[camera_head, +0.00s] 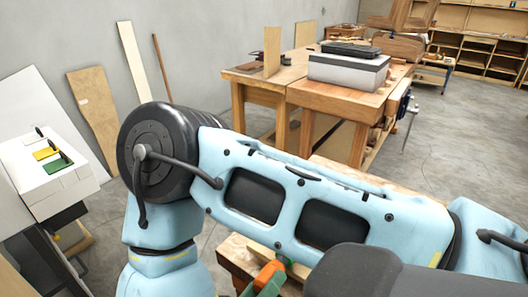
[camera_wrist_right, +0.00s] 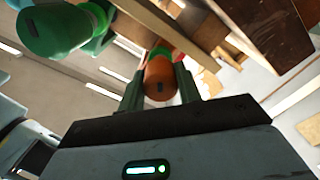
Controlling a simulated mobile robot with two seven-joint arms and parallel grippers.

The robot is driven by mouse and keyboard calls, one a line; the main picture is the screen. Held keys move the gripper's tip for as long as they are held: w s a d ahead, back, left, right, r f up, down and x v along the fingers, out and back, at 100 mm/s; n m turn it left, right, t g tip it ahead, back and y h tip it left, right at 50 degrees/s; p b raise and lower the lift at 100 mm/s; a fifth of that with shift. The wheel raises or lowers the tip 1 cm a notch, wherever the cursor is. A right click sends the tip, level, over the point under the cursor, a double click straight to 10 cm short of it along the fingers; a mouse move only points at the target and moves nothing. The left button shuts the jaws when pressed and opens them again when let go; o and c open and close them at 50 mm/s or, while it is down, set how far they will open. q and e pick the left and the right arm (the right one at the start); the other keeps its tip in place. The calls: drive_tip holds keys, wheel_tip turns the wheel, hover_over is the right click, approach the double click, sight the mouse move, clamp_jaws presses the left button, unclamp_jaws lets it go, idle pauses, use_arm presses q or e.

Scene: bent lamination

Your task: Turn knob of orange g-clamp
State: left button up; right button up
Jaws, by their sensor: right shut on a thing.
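The knob of the orange g-clamp (camera_wrist_right: 160,76) sits between the two dark green fingers of my right gripper (camera_wrist_right: 160,72) in the right wrist view. The gripper is shut on it. The orange frame of the clamp shows only in part behind the knob, near the wooden piece. In the head view, a small orange part (camera_head: 267,272) shows at the lower edge below my arm, which hides most of the clamp. My left gripper is not in view.
A green clamp knob (camera_wrist_right: 58,30) is close by at upper left in the right wrist view. Wooden boards (camera_wrist_right: 265,28) are at upper right. In the head view, a workbench (camera_head: 330,95) with a grey case (camera_head: 348,70) stands behind my arm. A white stand (camera_head: 55,180) is at left.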

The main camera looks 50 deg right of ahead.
drive_tip(key=shift+d+r+m, duration=0.1)
drive_tip(key=shift+m, duration=0.8)
drive_tip(key=o, duration=1)
drive_tip(key=shift+d, duration=0.1)
drive_tip(key=shift+a, duration=0.25)
